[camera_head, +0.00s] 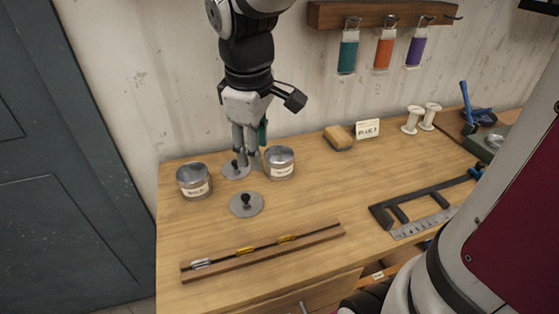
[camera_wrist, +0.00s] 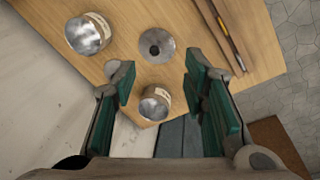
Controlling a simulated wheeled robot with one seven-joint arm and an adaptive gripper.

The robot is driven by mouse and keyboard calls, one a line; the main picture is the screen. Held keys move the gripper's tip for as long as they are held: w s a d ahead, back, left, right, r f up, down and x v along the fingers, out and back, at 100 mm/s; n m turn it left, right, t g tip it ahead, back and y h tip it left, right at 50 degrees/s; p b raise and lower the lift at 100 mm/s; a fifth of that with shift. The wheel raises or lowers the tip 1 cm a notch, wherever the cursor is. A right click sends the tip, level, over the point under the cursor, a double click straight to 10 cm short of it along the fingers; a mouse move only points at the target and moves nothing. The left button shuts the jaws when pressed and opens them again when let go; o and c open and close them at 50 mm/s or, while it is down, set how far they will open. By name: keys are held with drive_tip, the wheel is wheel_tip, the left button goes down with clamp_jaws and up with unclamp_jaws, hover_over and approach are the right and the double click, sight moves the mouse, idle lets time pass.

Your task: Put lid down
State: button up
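One round grey lid with a dark knob (camera_head: 246,204) lies flat on the workbench; it also shows in the wrist view (camera_wrist: 156,46). A second grey lid (camera_head: 237,172) lies behind it, close to my gripper; in the wrist view my left finger partly hides it. The left tin (camera_head: 193,183) and the right tin (camera_head: 280,164) stand upright with no lids on. My gripper (camera_head: 250,160) points down near the back lid, between the tins. In the wrist view its green-padded fingers are wide apart, with nothing held between them; the left tin (camera_wrist: 155,104) shows beyond the gap.
A wooden strip with a thin rod (camera_head: 265,250) lies along the bench front. A dark frame tool (camera_head: 412,205) lies to the right. A brush or block (camera_head: 339,137), a small sign (camera_head: 367,129) and white spools (camera_head: 412,120) stand at the back.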

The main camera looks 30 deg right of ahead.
drive_tip(key=s+r+m+t+y, duration=0.1)
drive_tip(key=s+r+m+t, duration=0.2)
drive_tip(key=s+m, duration=0.5)
drive_tip(key=s, duration=0.6)
drive_tip(key=shift+s+r, duration=0.2)
